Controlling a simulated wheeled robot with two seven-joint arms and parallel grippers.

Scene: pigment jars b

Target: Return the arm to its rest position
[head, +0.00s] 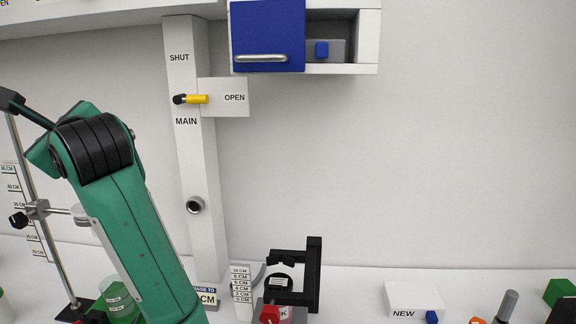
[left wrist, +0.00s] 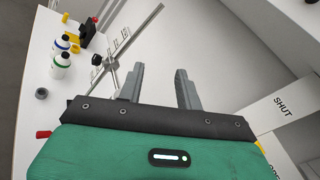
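My left arm (head: 135,225) rises from the bottom of the head view, left of the white post, its green link ending in a black ribbed joint. In the left wrist view my left gripper (left wrist: 158,88) has its two grey fingers spread apart, with nothing between them. The fingers point over the white bench, towards a metal stand rod. I cannot make out the gripper's fingers in the head view. My right gripper is in neither view.
A white post (head: 185,150) carries a yellow-handled lever (head: 196,99) pointing at OPEN. A blue-doored cabinet (head: 267,30) hangs above. A metal stand (head: 45,220) is at left, close to my arm. A black frame (head: 314,270) and NEW block (head: 410,297) are on the bench.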

